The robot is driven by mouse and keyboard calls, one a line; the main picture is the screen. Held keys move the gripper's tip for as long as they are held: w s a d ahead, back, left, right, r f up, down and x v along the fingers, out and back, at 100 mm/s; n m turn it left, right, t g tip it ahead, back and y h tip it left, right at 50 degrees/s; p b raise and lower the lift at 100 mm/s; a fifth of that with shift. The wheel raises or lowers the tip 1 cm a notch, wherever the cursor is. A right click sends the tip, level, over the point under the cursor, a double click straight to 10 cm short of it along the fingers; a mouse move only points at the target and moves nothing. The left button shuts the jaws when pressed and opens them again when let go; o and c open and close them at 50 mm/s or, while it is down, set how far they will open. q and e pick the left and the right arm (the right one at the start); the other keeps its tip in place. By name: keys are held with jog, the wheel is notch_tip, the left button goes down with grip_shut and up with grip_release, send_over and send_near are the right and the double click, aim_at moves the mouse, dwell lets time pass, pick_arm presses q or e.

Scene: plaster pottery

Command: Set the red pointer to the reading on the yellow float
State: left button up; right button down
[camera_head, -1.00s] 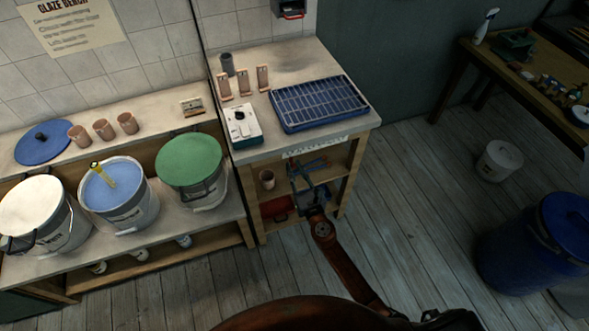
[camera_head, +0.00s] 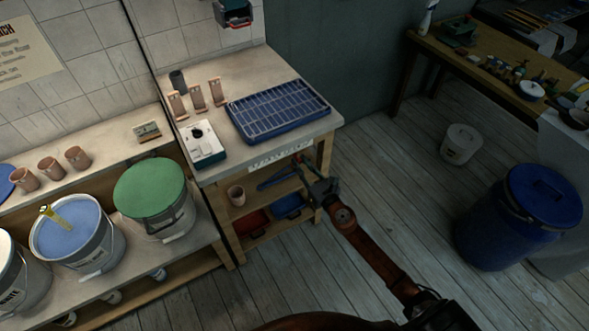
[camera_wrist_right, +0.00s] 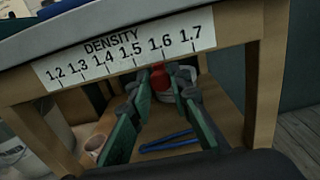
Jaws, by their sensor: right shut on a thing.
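The yellow float (camera_head: 48,214) stands tilted in the bucket of blue glaze (camera_head: 72,235) at the left; its marks are too small to read. The white density scale (camera_head: 280,155) runs along the front edge of the bench, and its figures from 1.2 to 1.7 show in the right wrist view (camera_wrist_right: 100,62). The red pointer (camera_wrist_right: 160,80) sits just below the scale, close to the 1.6 mark. My right gripper (camera_wrist_right: 160,93) is shut on it, with a green finger on each side; in the head view the gripper (camera_head: 303,166) is small and dark. My left gripper is not in view.
A blue grid tray (camera_head: 278,110), a white instrument (camera_head: 203,145) and several clay pieces stand on the bench. A blue tool (camera_wrist_right: 168,142) lies on the shelf below the scale. A green-lidded bucket (camera_head: 152,187) stands left.

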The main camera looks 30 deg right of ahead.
jog(key=shift+d, duration=0.5)
jog(key=c, duration=1.8)
grip_release()
jog(key=shift+s, duration=0.15)
jog(key=s, duration=1.1)
jog(key=shift+s+d, duration=0.2)
jog(key=shift+s, duration=0.15)
